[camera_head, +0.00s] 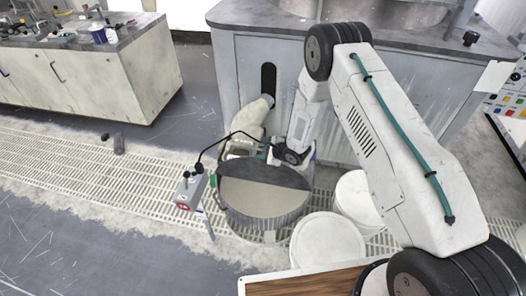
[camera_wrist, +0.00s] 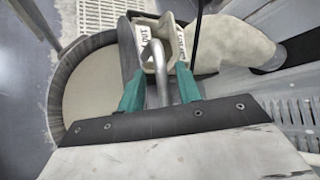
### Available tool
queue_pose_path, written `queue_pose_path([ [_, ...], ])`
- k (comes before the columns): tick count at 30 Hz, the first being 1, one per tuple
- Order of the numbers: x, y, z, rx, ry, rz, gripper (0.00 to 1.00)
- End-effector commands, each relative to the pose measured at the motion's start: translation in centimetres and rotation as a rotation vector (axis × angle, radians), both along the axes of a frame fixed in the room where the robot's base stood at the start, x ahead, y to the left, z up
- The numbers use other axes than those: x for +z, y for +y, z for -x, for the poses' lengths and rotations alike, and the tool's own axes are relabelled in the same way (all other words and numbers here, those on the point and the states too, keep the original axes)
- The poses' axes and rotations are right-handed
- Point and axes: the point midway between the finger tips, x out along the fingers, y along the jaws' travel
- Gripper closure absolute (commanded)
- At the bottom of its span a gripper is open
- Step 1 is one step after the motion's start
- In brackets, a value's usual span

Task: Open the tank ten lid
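The round grey tank (camera_head: 262,222) stands on the floor grating in the head view, and its rim (camera_wrist: 62,100) curves at the left of the wrist view. A dark grey half-round panel (camera_head: 262,168), seemingly the lid, covers the rear of its top. A pale beige surface (camera_head: 258,198) shows in the front half and in the wrist view (camera_wrist: 90,85). My gripper (camera_wrist: 160,75) is behind the tank, its teal fingers apart on either side of a bent metal bar (camera_wrist: 162,88). Contact with the bar is unclear. No tank number is readable.
A pale bracket with lettering (camera_wrist: 148,45) and a thick pale hose (camera_wrist: 235,45) lie close beyond my fingers. A grey box on a cable (camera_head: 190,188) hangs at the tank's left. White buckets (camera_head: 325,240) stand at its right. A grey cabinet (camera_head: 285,60) rises behind.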

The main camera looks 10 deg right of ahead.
Motion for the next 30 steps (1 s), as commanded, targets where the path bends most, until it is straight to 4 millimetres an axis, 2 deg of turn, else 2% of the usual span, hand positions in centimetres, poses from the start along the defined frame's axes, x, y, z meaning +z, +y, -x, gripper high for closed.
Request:
queue_pose_path([
  [4, 0.9, -0.8, 0.7, -0.002, -0.001, -0.001, 0.66],
  [16, 4.2, -4.1, 4.4, -0.005, 0.002, 0.001, 0.66],
  [30, 4.5, -4.3, 4.8, -0.003, 0.002, 0.001, 0.66],
])
